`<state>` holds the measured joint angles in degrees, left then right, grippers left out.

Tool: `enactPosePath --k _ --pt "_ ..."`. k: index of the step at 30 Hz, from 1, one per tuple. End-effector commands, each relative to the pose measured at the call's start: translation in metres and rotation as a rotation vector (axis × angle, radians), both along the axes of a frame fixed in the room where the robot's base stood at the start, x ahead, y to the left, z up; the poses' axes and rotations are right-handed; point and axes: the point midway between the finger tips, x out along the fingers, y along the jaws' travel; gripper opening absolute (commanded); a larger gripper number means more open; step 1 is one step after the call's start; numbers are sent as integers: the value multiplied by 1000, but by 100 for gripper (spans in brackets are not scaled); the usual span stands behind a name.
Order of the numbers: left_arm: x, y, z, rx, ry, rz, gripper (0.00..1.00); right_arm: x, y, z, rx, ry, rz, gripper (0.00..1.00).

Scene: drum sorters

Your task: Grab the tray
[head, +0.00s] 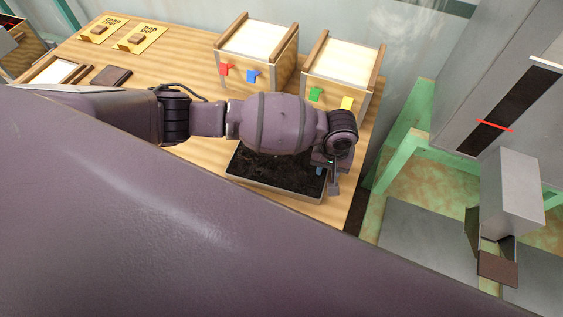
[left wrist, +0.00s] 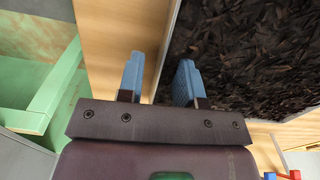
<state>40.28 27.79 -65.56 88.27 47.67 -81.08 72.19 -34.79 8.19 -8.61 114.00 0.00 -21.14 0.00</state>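The tray (head: 275,188) lies on the wooden table, a shallow rectangle with a pale rim and dark chips inside. My left arm covers part of its far side. My left gripper (head: 325,172) is at the tray's right end, pointing down. In the left wrist view its two blue fingers (left wrist: 160,66) are apart, with the tray's pale edge (left wrist: 168,45) running between them. One finger is over the table side, the other over the chips. The edge does not look clamped. My right gripper is not in view.
Two wooden bins (head: 290,77) with coloured tabs stand at the table's back. Yellow signs (head: 115,24) and a dark flat block (head: 111,76) are at the left. The table's right edge (head: 362,190) is close to the tray. A green frame (head: 405,135) and grey machine (head: 512,185) stand beyond it.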

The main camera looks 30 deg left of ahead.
Motion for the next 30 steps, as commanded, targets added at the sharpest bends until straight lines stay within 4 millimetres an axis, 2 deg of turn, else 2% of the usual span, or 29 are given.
enactPosePath --k 3,10,17,30 --pt "0 0 -8 -1 -1 -1 33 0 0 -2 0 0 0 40" --pt "0 0 -8 -1 -1 0 33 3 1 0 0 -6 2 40" --pt "0 0 -8 -1 -1 0 0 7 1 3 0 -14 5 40" --pt "0 0 -7 -1 -2 0 0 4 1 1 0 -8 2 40"
